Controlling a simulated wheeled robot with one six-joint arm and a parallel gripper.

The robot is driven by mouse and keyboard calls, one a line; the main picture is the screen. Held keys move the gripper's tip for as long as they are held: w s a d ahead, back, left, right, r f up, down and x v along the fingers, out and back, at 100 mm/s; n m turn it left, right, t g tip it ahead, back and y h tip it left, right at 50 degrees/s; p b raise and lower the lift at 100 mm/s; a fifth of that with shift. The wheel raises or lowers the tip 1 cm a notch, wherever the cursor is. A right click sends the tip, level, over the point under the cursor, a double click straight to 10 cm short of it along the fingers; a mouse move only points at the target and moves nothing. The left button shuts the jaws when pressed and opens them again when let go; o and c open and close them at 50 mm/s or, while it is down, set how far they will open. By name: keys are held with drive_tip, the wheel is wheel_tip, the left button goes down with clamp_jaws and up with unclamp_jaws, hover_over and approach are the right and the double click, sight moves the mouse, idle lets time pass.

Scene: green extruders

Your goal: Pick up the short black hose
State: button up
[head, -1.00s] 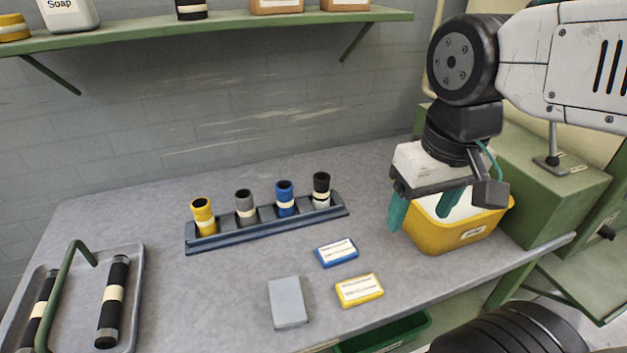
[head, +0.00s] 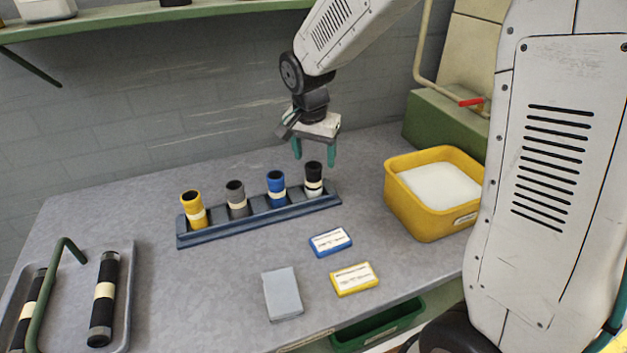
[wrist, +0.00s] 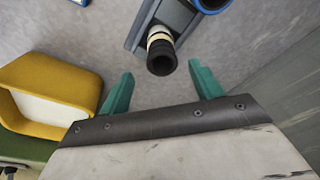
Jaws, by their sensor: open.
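The short black hose (head: 314,177) stands upright in the right end slot of a dark blue rack, with a cream band around it. In the wrist view the black hose (wrist: 161,54) shows its open top, ahead of and between the fingertips. My gripper (head: 314,163) is open with its green fingers pointing down. It hangs near the top of the black hose and appears slightly behind it. In the wrist view my gripper (wrist: 160,80) is empty, with a finger to each side. I cannot tell the exact height gap.
The rack (head: 255,222) also holds blue (head: 276,188), grey (head: 237,199) and yellow hoses (head: 193,209). A yellow bin (head: 430,217) stands to the right. Small blue (head: 330,242) and yellow boxes (head: 354,279) and a grey block (head: 282,294) lie in front. A tray (head: 124,330) with longer black hoses is left.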

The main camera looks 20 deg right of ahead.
sight(314, 162)
drive_tip(key=f, duration=0.7)
drive_tip(key=shift+w+d, duration=0.15)
drive_tip(key=shift+w, duration=0.25)
drive_tip(key=shift+r, duration=0.1)
drive_tip(key=c, duration=1.2)
drive_tip(key=shift+r, duration=0.1)
wheel_tip(314, 162, up, 4)
drive_tip(key=shift+f, duration=0.25)
drive_tip(key=s+a, duration=0.1)
drive_tip(key=s, duration=0.4)
drive_tip(key=s+a+r, duration=0.1)
drive_tip(key=s+a, duration=0.1)
drive_tip(key=s, duration=0.3)
drive_tip(key=s+a, duration=0.2)
drive_tip(key=s, duration=0.3)
drive_tip(key=shift+s+r, duration=0.15)
